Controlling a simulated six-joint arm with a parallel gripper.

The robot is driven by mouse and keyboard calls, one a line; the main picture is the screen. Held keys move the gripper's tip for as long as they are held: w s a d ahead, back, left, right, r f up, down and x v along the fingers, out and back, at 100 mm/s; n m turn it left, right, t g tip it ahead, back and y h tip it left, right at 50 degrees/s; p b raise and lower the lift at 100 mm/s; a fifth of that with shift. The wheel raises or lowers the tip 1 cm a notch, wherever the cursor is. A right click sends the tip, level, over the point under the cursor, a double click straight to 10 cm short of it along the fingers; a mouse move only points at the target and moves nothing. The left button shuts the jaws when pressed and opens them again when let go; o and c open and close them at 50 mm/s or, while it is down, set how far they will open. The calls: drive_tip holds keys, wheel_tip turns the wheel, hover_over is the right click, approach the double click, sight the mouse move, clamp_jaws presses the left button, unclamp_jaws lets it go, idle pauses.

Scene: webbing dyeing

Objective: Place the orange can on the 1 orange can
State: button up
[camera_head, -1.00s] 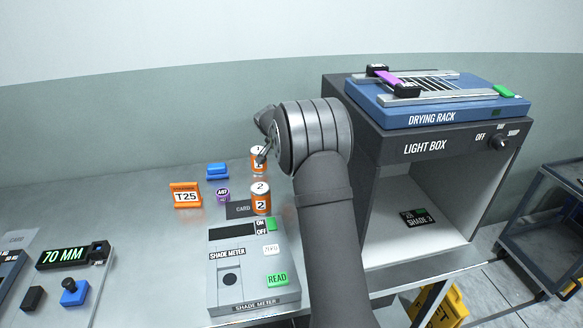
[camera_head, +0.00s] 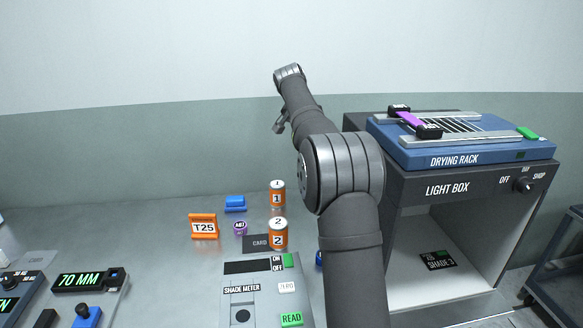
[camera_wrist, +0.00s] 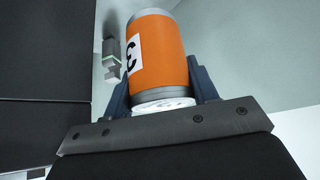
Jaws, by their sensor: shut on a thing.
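The orange can numbered 1 (camera_head: 277,198) stands upright on the table toward the back. The orange can numbered 2 (camera_head: 278,240) stands upright in front of it. My gripper (camera_wrist: 160,80) is shut on an orange can numbered 3 (camera_wrist: 158,52), with a dark finger on each side of it. The held can fills the middle of the wrist view, and one white end faces the gripper's palm. In the head view my arm is raised above and to the right of the standing cans. The fingers and held can are not clearly visible there.
The shade meter (camera_head: 240,290) is in front. The light box (camera_head: 450,187) with the drying rack (camera_head: 475,152) stands at right.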

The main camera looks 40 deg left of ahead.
drive_tip(key=w+a+f+n+g+y, duration=0.1)
drive_tip(key=a+f+n+g+y, duration=0.5)
drive_tip(key=a+n, duration=0.65)
drive_tip(key=t, duration=0.1)
hover_over(277, 184)
drive_tip(key=shift+n, duration=0.35)
drive_tip(key=shift+w+f, duration=0.1)
drive_tip(key=shift+f, duration=5.6)
drive_tip(key=o, duration=1.2)
drive_tip(key=shift+f, duration=0.2)
drive_tip(key=shift+r, duration=0.1)
drive_tip(key=shift+r, duration=0.25)
drive_tip(key=v, duration=1.1)
drive_tip(key=shift+s+r, duration=0.25)
drive_tip(key=shift+r, duration=0.1)
